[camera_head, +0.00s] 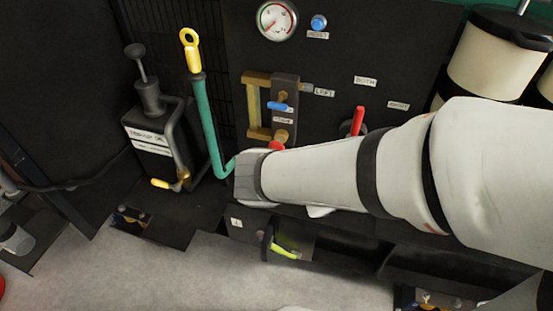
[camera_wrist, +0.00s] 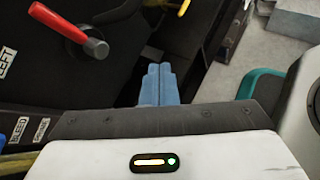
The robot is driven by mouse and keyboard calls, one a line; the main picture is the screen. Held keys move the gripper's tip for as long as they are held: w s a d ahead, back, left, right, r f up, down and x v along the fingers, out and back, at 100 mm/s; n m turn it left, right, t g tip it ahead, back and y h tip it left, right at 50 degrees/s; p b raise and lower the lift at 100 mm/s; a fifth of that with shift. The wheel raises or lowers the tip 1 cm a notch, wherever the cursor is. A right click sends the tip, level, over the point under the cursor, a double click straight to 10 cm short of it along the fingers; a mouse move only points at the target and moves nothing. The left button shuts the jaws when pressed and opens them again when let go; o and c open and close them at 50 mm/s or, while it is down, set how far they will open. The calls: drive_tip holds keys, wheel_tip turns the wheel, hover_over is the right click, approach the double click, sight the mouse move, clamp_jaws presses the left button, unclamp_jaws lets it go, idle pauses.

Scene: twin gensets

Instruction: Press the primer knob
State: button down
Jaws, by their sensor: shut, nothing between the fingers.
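A dark knob (camera_head: 135,50) tops a thin rod on the grey hand pump (camera_head: 150,100) at the left in the head view. It looks like the primer knob, though its label is too small to read. The rod stands up out of the pump body. My gripper shows in the wrist view (camera_wrist: 157,85), its two blue fingers together with nothing between them. In the head view my arm reaches in from the right, and the fingers cannot be made out. The pump and knob are not recognizable in the wrist view.
A green pipe with a yellow ring handle (camera_head: 190,50) stands between pump and arm. A red lever (camera_head: 358,120) also shows in the wrist view (camera_wrist: 60,25). The panel has a gauge (camera_head: 277,20), blue button (camera_head: 319,22) and blue valve handle (camera_head: 278,106). Grey floor lies in front.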

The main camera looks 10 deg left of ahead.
drive_tip(key=s+a+f+n+t+y+b, duration=0.2)
drive_tip(key=a+n+t+b, duration=0.2)
drive_tip(key=a, duration=0.5)
drive_tip(key=s+a+f+n+t+y+b, duration=0.2)
drive_tip(key=a+n+t, duration=0.3)
drive_tip(key=a+n, duration=0.3)
drive_tip(key=shift+a+f+y+b, duration=0.45)
drive_tip(key=shift+a+y+b, duration=0.2)
drive_tip(key=shift+b, duration=0.2)
drive_tip(key=shift+d, duration=0.1)
drive_tip(key=w+d+f+b, duration=0.1)
drive_tip(key=w+b, duration=0.4)
drive_tip(key=w, duration=0.8)
drive_tip(key=shift+w+d+f, duration=0.3)
drive_tip(key=shift+w+d, duration=0.1)
drive_tip(key=shift+d, duration=0.05)
